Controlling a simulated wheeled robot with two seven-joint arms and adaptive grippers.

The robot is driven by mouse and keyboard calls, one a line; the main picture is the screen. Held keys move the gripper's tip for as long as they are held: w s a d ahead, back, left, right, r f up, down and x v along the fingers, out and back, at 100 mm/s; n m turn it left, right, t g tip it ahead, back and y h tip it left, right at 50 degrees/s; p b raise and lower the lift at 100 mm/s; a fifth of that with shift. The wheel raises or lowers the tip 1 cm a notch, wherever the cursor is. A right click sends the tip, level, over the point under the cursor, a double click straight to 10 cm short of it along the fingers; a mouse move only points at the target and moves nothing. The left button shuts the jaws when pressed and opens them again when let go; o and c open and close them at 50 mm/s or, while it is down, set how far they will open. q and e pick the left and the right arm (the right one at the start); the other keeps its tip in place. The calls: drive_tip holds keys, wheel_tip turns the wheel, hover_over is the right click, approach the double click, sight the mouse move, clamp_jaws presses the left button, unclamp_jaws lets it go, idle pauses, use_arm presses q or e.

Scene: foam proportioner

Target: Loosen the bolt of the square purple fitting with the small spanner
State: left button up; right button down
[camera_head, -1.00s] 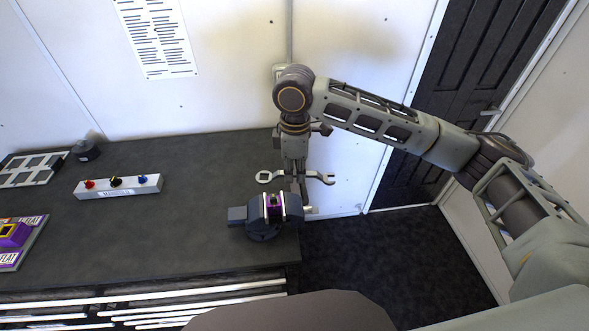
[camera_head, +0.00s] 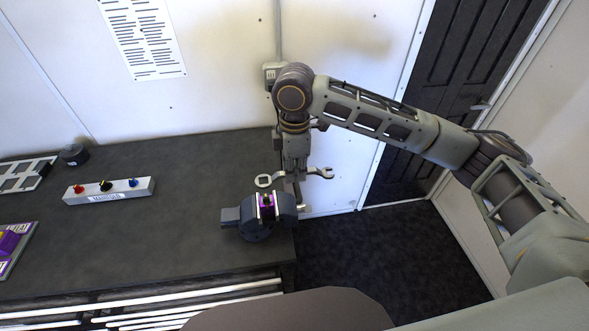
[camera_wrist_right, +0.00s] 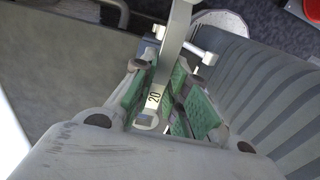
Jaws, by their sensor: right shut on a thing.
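The square purple fitting (camera_head: 266,205) is clamped upright in a dark grey vise (camera_head: 232,217) at the table's right edge. Its bolt is too small to make out clearly. In the right wrist view the green-padded fingers (camera_wrist_right: 163,98) grip the spanner (camera_wrist_right: 154,98), marked 20. My left gripper is not in view.
A white box with red, black and blue knobs (camera_head: 108,191) lies left on the dark table (camera_head: 150,245). A slotted tray (camera_head: 25,173), a dark round part (camera_head: 73,154) and another purple piece (camera_head: 9,243) are farther left. The white wall stands close behind my gripper.

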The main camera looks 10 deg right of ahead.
drive_tip(key=shift+f, duration=0.35)
drive_tip(key=shift+f, duration=3.3)
drive_tip(key=shift+w+n, duration=0.75)
drive_tip(key=shift+n, duration=0.25)
drive_tip(key=shift+w+a+f+b, duration=0.1)
drive_tip(key=shift+b, duration=0.4)
drive_tip(key=shift+w+a+n+b, duration=0.25)
drive_tip(key=shift+w+n+b, duration=0.3)
drive_tip(key=shift+n+b, duration=0.7)
drive_tip(key=shift+w+a+n+b, duration=0.2)
drive_tip(key=shift+w+n+b, duration=0.45)
drive_tip(key=shift+b, duration=0.95)
drive_tip(key=w+a+n+p, duration=0.1)
drive_tip(key=n+p, duration=0.1)
drive_tip(key=w+a+n+p, duration=0.1)
drive_tip(key=n+p, duration=0.1)
drive_tip(key=n, duration=0.1)
drive_tip(key=w+a+n+p, duration=0.1)
drive_tip(key=a+n+p, duration=0.1)
drive_tip(key=n, duration=0.1)
drive_tip(key=shift+w+p, duration=0.15)
drive_tip(key=shift+p, duration=0.2)
drive_tip(key=shift+d+m, duration=0.15)
drive_tip(key=shift+m, duration=0.15)
